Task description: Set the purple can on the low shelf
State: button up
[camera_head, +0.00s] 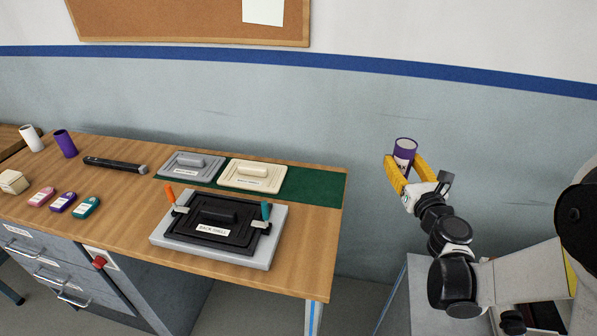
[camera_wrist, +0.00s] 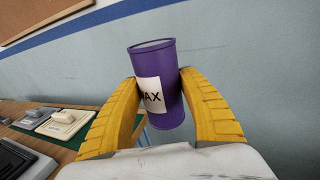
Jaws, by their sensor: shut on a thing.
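The purple can (camera_head: 405,150) is held upright, slightly tilted, in the air to the right of the wooden table. In the wrist view the can (camera_wrist: 171,100) has a white label that reads "AX" where it shows. My gripper (camera_head: 404,166) has yellow fingers, one on each side of the can, and is shut on it. The fingers (camera_wrist: 158,108) also show in the wrist view. I cannot clearly make out the low shelf; a grey-topped piece of furniture (camera_head: 418,290) stands at the lower right, partly behind my arm.
The wooden table (camera_head: 310,250) holds a black shell in a grey fixture (camera_head: 272,255), grey (camera_head: 190,165) and cream (camera_head: 252,175) shells on a green mat, a purple cylinder (camera_head: 65,143), a white cylinder (camera_head: 31,138) and a black tool (camera_head: 113,165). A wall stands behind. The gap right of the table is open.

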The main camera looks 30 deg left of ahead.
jog(key=s+a+f+n+g+y, duration=0.1)
jog(key=s+a+n+g+y, duration=0.15)
jog(key=a, duration=0.55)
jog(key=s+a+f+n+g+y, duration=0.1)
jog(key=s+a+g+y, duration=0.15)
jog(key=a, duration=0.55)
jog(key=b, duration=0.4)
send_over(297, 196)
jog(key=shift+n+h, duration=0.25)
jog(key=shift+h, duration=0.05)
notch_tip(297, 196, down, 6)
jog(key=shift+f, duration=0.1)
jog(key=shift+f+t, duration=0.1)
jog(key=shift+t, duration=0.3)
jog(key=shift+f+b, duration=0.85)
jog(key=shift+f, duration=1.05)
jog(key=shift+f, duration=0.25)
jog(key=o, duration=1.4)
jog(key=shift+r, duration=0.1)
